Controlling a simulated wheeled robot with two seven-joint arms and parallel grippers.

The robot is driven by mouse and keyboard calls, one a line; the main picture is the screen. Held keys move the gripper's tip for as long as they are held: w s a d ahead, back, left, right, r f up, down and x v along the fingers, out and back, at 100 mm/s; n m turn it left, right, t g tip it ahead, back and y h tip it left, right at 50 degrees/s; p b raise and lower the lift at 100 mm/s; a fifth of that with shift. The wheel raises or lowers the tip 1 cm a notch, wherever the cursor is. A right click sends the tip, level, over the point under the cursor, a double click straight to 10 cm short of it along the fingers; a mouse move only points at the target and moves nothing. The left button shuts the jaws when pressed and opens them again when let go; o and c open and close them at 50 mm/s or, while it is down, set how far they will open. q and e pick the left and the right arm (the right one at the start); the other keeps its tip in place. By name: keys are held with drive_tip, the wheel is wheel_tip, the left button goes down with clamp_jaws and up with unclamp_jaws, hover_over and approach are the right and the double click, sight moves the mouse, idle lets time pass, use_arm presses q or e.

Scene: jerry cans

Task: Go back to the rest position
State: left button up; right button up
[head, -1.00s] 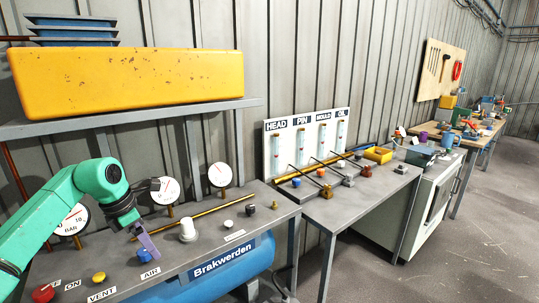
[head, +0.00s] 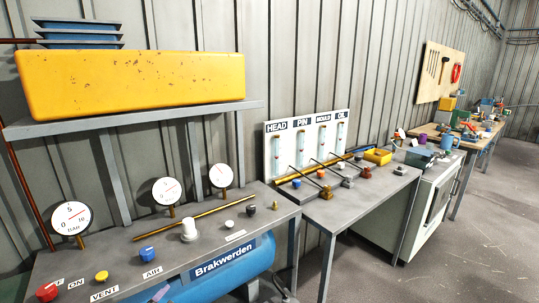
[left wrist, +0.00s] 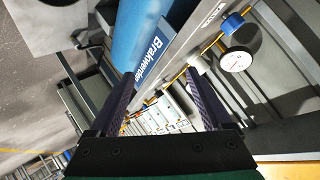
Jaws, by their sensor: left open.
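My left gripper (left wrist: 162,92) shows in the left wrist view with its two dark purple fingers apart and nothing between them. In the head view only a small purple piece of it (head: 160,293) shows at the bottom edge, in front of the grey bench (head: 215,222). The rest of my left arm is out of the head view. The blue knob (head: 147,254) stands on the bench by the AIR label, apart from the gripper. My right gripper is in neither view.
The bench carries a red knob (head: 47,292), a yellow knob (head: 101,277), a white knob (head: 189,231) and several gauges. A blue tank (head: 232,272) sits below its front edge. A shelf with a yellow box (head: 135,82) hangs above. Open floor (head: 480,220) lies at right.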

use_arm(q)
drive_tip(key=s+f+n+g+h, duration=0.1)
drive_tip(key=s+f+n+g, duration=0.1)
drive_tip(key=s+f+g, duration=0.5)
drive_tip(key=s+f+n+g, duration=0.1)
drive_tip(key=s+f+n, duration=0.25)
drive_tip(key=s, duration=0.75)
wheel_tip(320, 180, down, 21)
drive_tip(key=s+m+g, duration=0.1)
drive_tip(key=s, duration=0.1)
drive_tip(key=s+a+f+g, duration=0.1)
drive_tip(key=s+f, duration=0.7)
drive_tip(key=s+a+f, duration=0.2)
drive_tip(key=s+f, duration=0.6)
drive_tip(key=s, duration=0.1)
drive_tip(key=shift+a+f+g, duration=0.2)
drive_tip(key=shift+a+g, duration=0.05)
drive_tip(key=shift+g, duration=0.15)
drive_tip(key=shift+s, duration=0.1)
